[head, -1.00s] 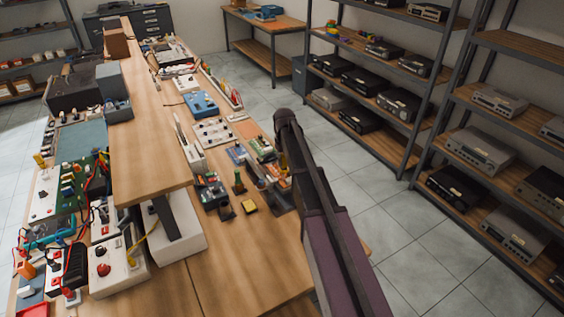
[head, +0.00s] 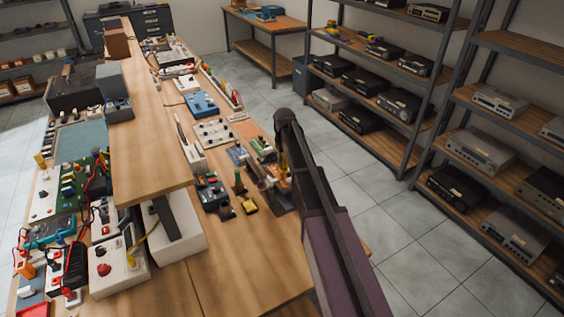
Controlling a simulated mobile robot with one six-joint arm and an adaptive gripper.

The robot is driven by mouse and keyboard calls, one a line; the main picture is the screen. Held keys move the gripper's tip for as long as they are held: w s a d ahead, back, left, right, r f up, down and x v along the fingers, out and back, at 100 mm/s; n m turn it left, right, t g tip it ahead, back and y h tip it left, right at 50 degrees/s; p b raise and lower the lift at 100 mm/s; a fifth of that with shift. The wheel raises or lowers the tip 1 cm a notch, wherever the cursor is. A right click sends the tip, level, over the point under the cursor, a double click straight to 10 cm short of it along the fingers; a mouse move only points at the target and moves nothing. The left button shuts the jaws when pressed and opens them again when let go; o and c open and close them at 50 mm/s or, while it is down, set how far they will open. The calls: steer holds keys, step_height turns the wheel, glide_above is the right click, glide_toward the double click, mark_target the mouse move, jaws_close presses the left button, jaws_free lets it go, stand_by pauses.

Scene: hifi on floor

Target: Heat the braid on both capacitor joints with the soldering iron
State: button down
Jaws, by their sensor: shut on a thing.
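My arm (head: 325,220) rises from the lower right over the bench (head: 240,275), bends at a dark joint, and its far end is hidden behind its own links. My gripper does not show. I cannot make out the soldering iron, the braid or the capacitor joints. Small coloured boards or parts (head: 238,153) lie on the bench left of my arm.
A raised wooden shelf (head: 150,150) runs along the bench. White power units (head: 117,268), leads and a green circuit board (head: 72,187) crowd the left. The bench front is clear. Metal racks (head: 430,100) with hi-fi units stand right, across open tiled floor (head: 400,245).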

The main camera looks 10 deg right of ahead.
steer(key=shift+f+b, duration=0.4)
stand_by(2.2)
steer(key=shift+r, duration=0.1)
stand_by(1.8)
step_height(320, 180, up, 4)
steer(key=p, duration=0.4)
steer(key=shift+r+p, duration=0.2)
steer(key=shift+p, duration=0.1)
steer(key=shift+w+f, duration=0.1)
steer(key=shift+f, duration=0.05)
steer(key=shift+w+a+f+b, duration=0.2)
steer(key=shift+w+f+b, duration=0.3)
steer(key=shift+f+b, duration=0.45)
steer(key=shift+w+a+f+b, duration=0.15)
steer(key=shift+w+f+b, duration=0.35)
steer(key=shift+f+b, duration=0.35)
stand_by(0.6)
